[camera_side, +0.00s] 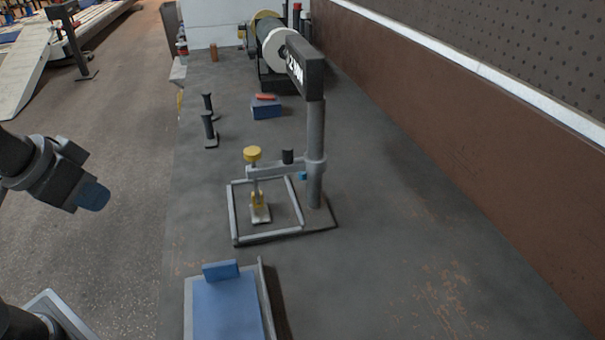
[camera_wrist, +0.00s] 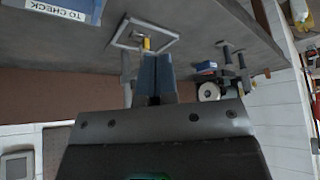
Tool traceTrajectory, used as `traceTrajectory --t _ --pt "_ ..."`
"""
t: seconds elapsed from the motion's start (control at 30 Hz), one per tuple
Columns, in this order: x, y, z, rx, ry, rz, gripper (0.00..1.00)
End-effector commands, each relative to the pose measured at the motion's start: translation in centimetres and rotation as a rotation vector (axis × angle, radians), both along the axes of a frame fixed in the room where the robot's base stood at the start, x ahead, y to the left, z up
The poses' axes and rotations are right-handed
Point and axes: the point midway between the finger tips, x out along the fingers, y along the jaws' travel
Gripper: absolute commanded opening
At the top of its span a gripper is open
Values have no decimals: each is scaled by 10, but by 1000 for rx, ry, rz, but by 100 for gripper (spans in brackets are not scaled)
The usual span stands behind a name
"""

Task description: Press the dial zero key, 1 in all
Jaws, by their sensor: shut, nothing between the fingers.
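A gauge stand with a grey post (camera_side: 315,150) stands on the bench, topped by a black display box (camera_side: 306,68). Its side arm carries a yellow knob (camera_side: 252,153), a black knob (camera_side: 288,156) and a small blue part (camera_side: 303,176) near the post. I cannot tell which of these is the dial zero key. A square metal frame (camera_side: 232,213) lies around the stand's yellow foot; the frame also shows in the wrist view (camera_wrist: 170,34). My gripper (camera_side: 93,197) is left of the bench, well apart from the stand. Its blue fingers (camera_wrist: 155,75) are shut and empty.
A blue-lined tray (camera_side: 225,305) sits at the near bench edge. Two black upright handles (camera_side: 210,128), a blue block (camera_side: 266,108) and a roller machine (camera_side: 272,40) stand farther back. A brown wall (camera_side: 470,140) bounds the right. The bench right of the stand is clear.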

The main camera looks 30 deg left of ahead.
Motion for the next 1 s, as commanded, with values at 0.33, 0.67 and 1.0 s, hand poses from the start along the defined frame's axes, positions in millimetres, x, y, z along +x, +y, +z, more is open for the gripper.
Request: traceTrajectory --t 0.33,0.67,1.0 --pt "4 -1 2 0 0 -17 0" --pt "80 -30 31 12 -28 -351 0" --pt "202 -66 39 72 -159 -767 0"
